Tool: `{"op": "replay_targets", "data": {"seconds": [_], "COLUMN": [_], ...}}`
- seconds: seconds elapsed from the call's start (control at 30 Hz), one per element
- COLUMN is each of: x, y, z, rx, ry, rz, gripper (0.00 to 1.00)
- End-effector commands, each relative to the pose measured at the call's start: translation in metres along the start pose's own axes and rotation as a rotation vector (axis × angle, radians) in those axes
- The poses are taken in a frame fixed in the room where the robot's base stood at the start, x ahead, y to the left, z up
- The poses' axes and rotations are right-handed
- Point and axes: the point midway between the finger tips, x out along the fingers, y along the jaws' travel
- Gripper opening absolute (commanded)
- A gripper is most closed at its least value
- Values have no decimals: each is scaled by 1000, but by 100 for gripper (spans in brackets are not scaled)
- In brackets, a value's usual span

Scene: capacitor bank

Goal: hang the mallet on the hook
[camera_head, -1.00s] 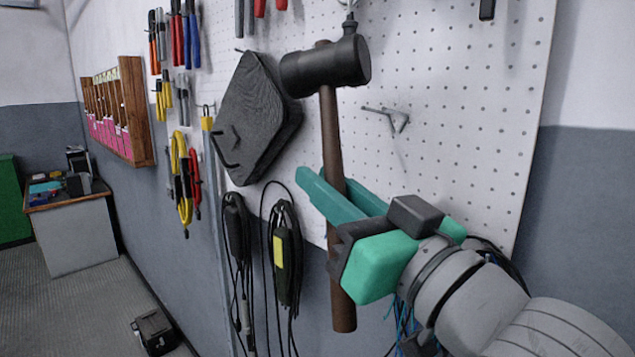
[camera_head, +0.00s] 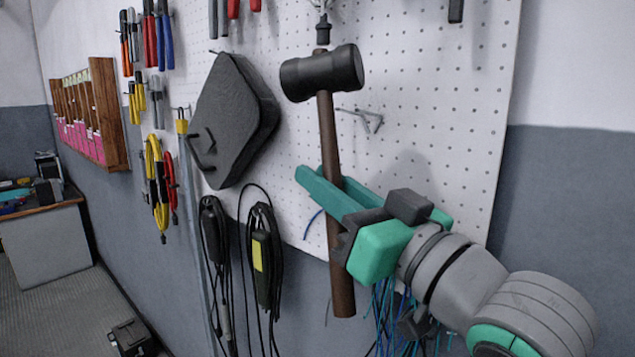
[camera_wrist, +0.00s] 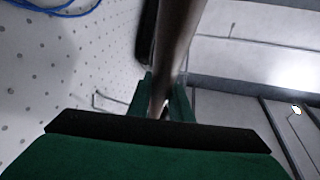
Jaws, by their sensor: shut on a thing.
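The mallet has a black head (camera_head: 322,73) and a brown wooden handle (camera_head: 330,150), held upright with its head at the top. My gripper (camera_head: 335,190) is shut on the handle below the head, in front of the pegboard. In the wrist view the handle (camera_wrist: 178,50) runs up between my green fingers (camera_wrist: 160,100). A metal double-prong hook (camera_head: 365,120) sticks out of the pegboard just right of the handle and below the head. It shows in the wrist view (camera_wrist: 105,102), left of the fingers. The mallet appears apart from it.
A dark angular pad (camera_head: 235,120) hangs left of the mallet. Black cabled devices (camera_head: 262,255) hang below it. Pliers and other hand tools (camera_head: 150,40) hang further left. The white pegboard (camera_head: 440,130) right of the hook is bare.

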Motion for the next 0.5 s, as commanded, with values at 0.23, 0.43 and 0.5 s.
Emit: {"op": "replay_targets", "data": {"seconds": [0.23,0.43,0.5], "x": [2,4,4], "y": [13,22,26], "z": [1,1,1], "rx": [1,1,1], "ry": [2,2,1], "rz": [0,0,0], "gripper": [0,0,0]}}
